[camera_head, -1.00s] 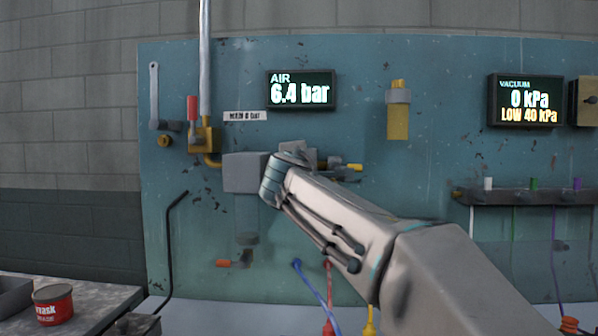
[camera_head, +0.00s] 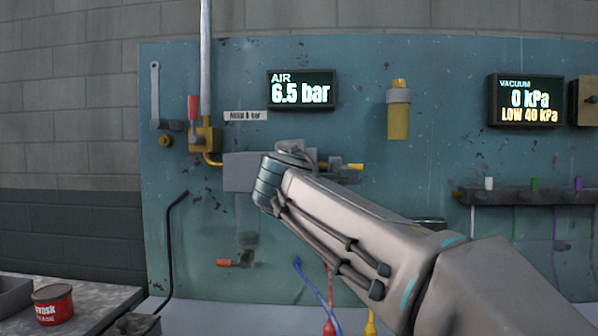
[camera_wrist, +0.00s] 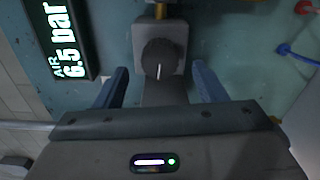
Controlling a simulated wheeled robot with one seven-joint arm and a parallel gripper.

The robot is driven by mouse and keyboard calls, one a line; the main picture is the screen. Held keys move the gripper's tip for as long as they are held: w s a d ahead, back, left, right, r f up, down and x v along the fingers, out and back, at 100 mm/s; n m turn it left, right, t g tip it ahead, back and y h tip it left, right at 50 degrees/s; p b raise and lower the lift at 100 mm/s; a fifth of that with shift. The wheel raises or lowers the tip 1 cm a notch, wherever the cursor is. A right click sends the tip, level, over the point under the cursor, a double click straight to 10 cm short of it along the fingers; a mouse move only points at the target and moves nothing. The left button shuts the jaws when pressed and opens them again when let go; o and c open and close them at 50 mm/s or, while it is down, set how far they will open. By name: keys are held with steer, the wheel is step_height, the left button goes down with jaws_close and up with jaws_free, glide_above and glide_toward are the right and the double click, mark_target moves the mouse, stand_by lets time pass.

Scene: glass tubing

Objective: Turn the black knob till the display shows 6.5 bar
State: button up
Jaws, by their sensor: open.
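The air display (camera_head: 302,91) reads 6.5 bar in the head view. It also shows sideways at the left of the wrist view (camera_wrist: 63,38), with the same reading. The black knob (camera_wrist: 160,58) is round, with a pale mark on its near side, in the upper middle of the wrist view. My gripper (camera_wrist: 160,68) is open, with one blue-grey finger on each side of the knob and a visible gap to it on both sides. In the head view my arm hides the knob and the fingers.
The grey regulator body (camera_head: 241,171) sits on the teal panel, left of my wrist. A red-handled brass valve (camera_head: 205,138) and a yellow cylinder (camera_head: 398,115) are nearby. The vacuum display (camera_head: 526,101) reads 0 kPa, LOW 40 kPa. Blue tubing (camera_wrist: 300,55) lies right in the wrist view.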

steer(key=s, duration=0.9)
steer(key=shift+s+a, duration=0.15)
steer(key=shift+a, duration=0.05)
steer(key=s+d+f+m+g+h+p, duration=0.1)
steer(key=s+d+f+m+g+p, duration=0.2)
steer(key=d+f+m+g+p, duration=0.35)
steer(key=s+d+f+m+g+h+p, duration=0.2)
steer(key=d+f+m+g+p, duration=0.15)
steer(key=d+f+p, duration=0.45)
steer(key=s+d+f+m+g+y+p, duration=0.1)
steer(key=s+d+f+m+g+p, duration=0.1)
steer(key=s, duration=0.5)
steer(key=s+d+f+m+g+y+p, duration=0.1)
steer(key=s+f+m+g+y+p, duration=0.1)
steer(key=s+f+m+p, duration=0.3)
steer(key=s+m+g, duration=0.1)
steer(key=s+m, duration=0.1)
steer(key=shift+s+d+f+y, duration=0.3)
steer(key=shift+s+d, duration=0.05)
steer(key=shift+s, duration=0.05)
